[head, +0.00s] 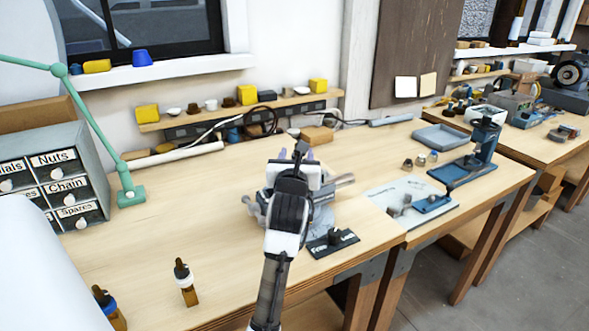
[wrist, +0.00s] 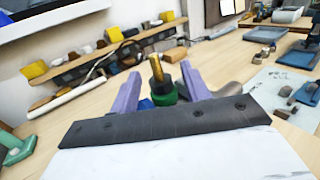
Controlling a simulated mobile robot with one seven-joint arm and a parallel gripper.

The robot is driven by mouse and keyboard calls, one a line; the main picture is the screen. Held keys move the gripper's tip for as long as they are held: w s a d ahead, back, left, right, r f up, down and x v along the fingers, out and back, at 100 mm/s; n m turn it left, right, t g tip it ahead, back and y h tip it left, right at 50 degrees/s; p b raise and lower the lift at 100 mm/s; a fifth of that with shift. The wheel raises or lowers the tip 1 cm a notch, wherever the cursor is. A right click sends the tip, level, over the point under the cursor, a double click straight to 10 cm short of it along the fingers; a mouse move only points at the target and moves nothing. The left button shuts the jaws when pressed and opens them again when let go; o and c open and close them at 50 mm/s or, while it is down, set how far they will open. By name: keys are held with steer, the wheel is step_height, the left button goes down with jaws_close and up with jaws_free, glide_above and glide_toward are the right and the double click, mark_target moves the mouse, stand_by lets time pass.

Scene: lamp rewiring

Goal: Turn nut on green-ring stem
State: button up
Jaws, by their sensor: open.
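In the wrist view, a brass stem (wrist: 157,70) stands up with a green ring (wrist: 163,94) low around it. A dark part sits by the stem just above the ring; I cannot tell whether a nut is on it. My gripper (wrist: 161,84) is open, with one purple finger on each side of the stem and visible gaps between. In the head view my gripper (head: 303,154) is over the grey vise (head: 318,218) on the bench, and my arm hides the stem there.
A black plate with a knob (head: 333,241) lies at the bench's front edge. Several small metal pieces (head: 420,160), a blue tray (head: 440,137) and a blue press (head: 483,140) stand to the right. A green lamp (head: 130,194) and labelled drawers (head: 50,180) are left.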

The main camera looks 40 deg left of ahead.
steer(key=b+v, duration=0.4)
steer(key=v, duration=0.9)
steer(key=shift+b, duration=0.4)
steer(key=shift+s, duration=0.1)
